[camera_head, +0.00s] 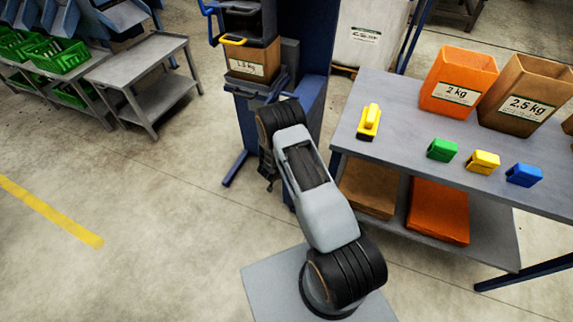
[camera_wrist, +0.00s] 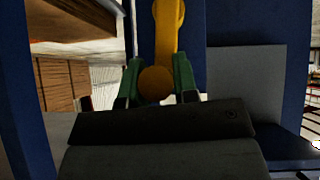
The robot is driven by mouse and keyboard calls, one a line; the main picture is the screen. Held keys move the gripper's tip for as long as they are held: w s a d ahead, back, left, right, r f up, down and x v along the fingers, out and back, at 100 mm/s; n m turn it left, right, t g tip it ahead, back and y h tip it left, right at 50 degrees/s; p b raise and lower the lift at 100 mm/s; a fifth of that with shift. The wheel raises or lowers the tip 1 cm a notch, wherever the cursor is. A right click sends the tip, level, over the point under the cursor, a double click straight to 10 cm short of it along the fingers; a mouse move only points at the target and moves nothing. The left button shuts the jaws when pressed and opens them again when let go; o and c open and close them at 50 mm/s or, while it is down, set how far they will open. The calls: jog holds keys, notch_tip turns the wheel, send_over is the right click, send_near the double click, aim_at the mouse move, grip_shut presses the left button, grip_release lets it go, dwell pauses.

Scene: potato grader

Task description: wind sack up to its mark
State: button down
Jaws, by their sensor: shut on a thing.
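The brown sack (camera_head: 252,62) hangs in the tall blue stand (camera_head: 300,70), under a dark hopper. Its label seems to read 1.5 kg, but it is small. A yellow handle (camera_head: 233,41) crosses the stand's front just above it. In the wrist view my gripper (camera_wrist: 156,88) has its green-sided fingers closed around the round end of a yellow crank (camera_wrist: 168,35). The crank arm runs upward from the fingers. In the head view my arm hides the gripper and the crank. I cannot make out a mark on the sack.
At right, a grey table (camera_head: 385,125) holds an orange 2 kg sack (camera_head: 455,72), a brown 2.5 kg sack (camera_head: 520,75), a yellow tool (camera_head: 369,122) and several coloured clips. A grey side table (camera_head: 140,60) stands at left. The floor at front left is clear.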

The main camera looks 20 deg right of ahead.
jog(key=shift+s+a+f, duration=0.1)
jog(key=shift+f, duration=0.1)
jog(key=c, duration=1.2)
grip_release()
jog(key=o, duration=0.3)
jog(key=shift+r, duration=0.1)
jog(key=p+v, duration=0.1)
jog(key=v, duration=1.2)
jog(key=shift+s+a+r+p, duration=0.1)
jog(key=shift+a+r+p, duration=0.1)
jog(key=shift+r+p, duration=0.15)
